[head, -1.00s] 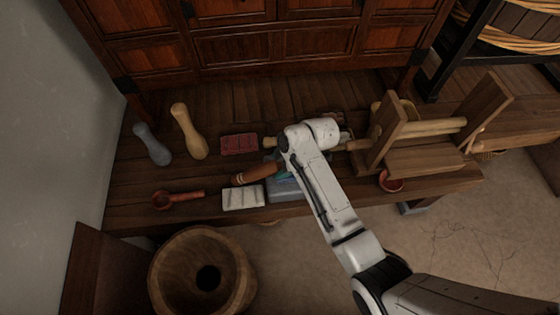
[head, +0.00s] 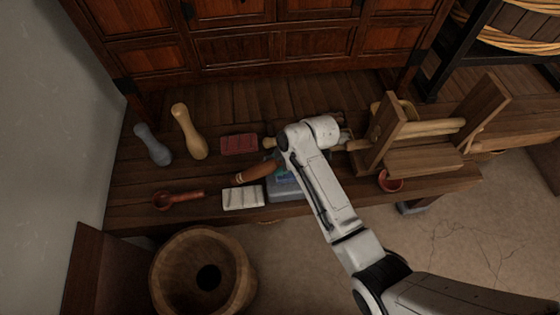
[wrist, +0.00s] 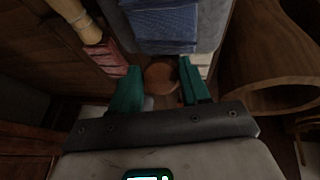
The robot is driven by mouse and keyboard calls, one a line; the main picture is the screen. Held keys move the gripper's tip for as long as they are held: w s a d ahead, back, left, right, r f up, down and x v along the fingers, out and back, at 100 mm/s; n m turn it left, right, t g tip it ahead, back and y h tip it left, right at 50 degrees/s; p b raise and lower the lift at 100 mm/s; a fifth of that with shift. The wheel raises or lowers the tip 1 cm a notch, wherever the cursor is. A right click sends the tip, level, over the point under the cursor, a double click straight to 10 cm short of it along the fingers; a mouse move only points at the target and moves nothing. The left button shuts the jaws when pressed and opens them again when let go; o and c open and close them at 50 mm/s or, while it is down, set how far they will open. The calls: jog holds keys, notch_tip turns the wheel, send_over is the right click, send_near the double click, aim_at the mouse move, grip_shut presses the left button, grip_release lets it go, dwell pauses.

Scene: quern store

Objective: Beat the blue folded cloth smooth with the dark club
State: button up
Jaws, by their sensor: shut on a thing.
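My gripper is mostly hidden behind my arm in the head view. In the wrist view its two teal fingers (wrist: 160,88) are shut on the brown club, whose round end (wrist: 160,74) shows between them. In the head view the dark brown club (head: 256,172) sticks out to the left of my wrist, with a pale band near its outer end. The blue folded cloth (wrist: 163,24) lies on a grey block at the top of the wrist view. In the head view the grey block (head: 284,194) stands under my wrist, and the cloth is largely covered. I cannot tell whether the club touches the cloth.
A white folded cloth (head: 243,197), a red folded cloth (head: 239,144) and a reddish ladle (head: 178,198) lie left of the block. A grey pestle shape (head: 152,144) and a pale wooden one (head: 188,131) are further left. A wooden press (head: 425,145) stands right; a wooden mortar (head: 203,270) is in front.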

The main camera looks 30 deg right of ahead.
notch_tip(320, 180, up, 6)
jog(key=p, duration=0.6)
jog(key=shift+r, duration=0.25)
grip_shut()
jog(key=shift+f, duration=0.1)
notch_tip(320, 180, down, 7)
jog(key=b, duration=0.5)
jog(key=shift+r+p, duration=0.25)
jog(key=shift+p, duration=0.05)
notch_tip(320, 180, up, 7)
jog(key=p, duration=0.6)
jog(key=shift+f, duration=0.35)
jog(key=shift+f, duration=0.1)
